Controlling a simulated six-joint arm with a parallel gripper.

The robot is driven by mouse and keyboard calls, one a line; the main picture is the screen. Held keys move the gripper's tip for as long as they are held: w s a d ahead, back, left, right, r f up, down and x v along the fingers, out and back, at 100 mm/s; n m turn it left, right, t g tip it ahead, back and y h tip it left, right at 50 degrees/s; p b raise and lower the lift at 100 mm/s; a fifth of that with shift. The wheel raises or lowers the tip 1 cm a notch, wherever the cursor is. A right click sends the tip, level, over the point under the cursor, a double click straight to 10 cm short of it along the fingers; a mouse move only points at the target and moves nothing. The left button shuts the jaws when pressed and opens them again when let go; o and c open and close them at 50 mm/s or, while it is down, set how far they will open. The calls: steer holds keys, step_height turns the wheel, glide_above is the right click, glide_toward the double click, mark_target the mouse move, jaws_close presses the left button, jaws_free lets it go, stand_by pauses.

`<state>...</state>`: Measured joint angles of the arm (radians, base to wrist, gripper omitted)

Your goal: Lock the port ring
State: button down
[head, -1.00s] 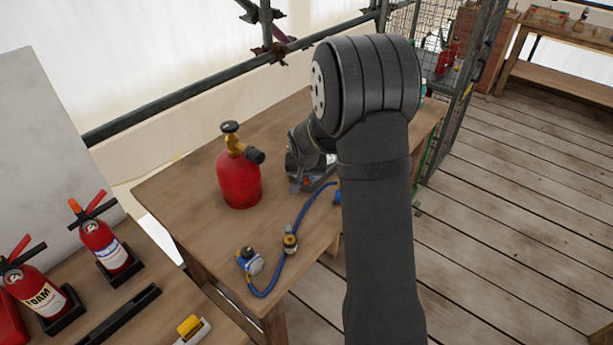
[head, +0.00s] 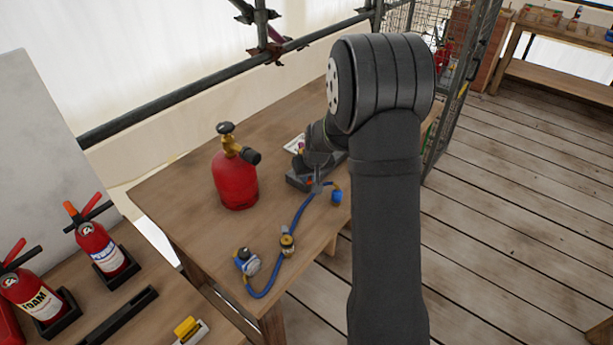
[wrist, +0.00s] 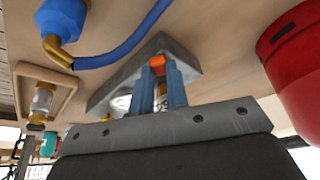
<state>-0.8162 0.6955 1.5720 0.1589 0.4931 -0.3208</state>
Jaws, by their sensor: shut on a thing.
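In the wrist view my gripper (wrist: 160,80) has its two blue-grey fingers close together on a small part with an orange end (wrist: 157,64). That part is at a grey block (wrist: 120,85) on the table; the fingers hide most of it. I cannot make out the port ring clearly. The red cylinder (head: 236,183) stands upright with a brass valve and black knob (head: 226,128). It shows at the wrist view's right (wrist: 300,60).
A blue hose (head: 300,215) curves over the table front, with a gauge (head: 251,264), a brass fitting (head: 287,245) and a blue end connector (head: 337,196). A wooden tray (wrist: 40,72) holds a clear-bodied brass part. Fire extinguishers (head: 100,247) stand at the left.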

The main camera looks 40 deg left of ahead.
steer(key=shift+w+d+n, duration=0.15)
steer(key=shift+w+n, duration=0.15)
steer(key=shift+n, duration=0.4)
steer(key=shift+g, duration=0.3)
steer(key=c, duration=1.4)
jaws_free()
steer(key=v, duration=1.7)
steer(key=shift+d, duration=0.3)
steer(key=shift+r, duration=0.1)
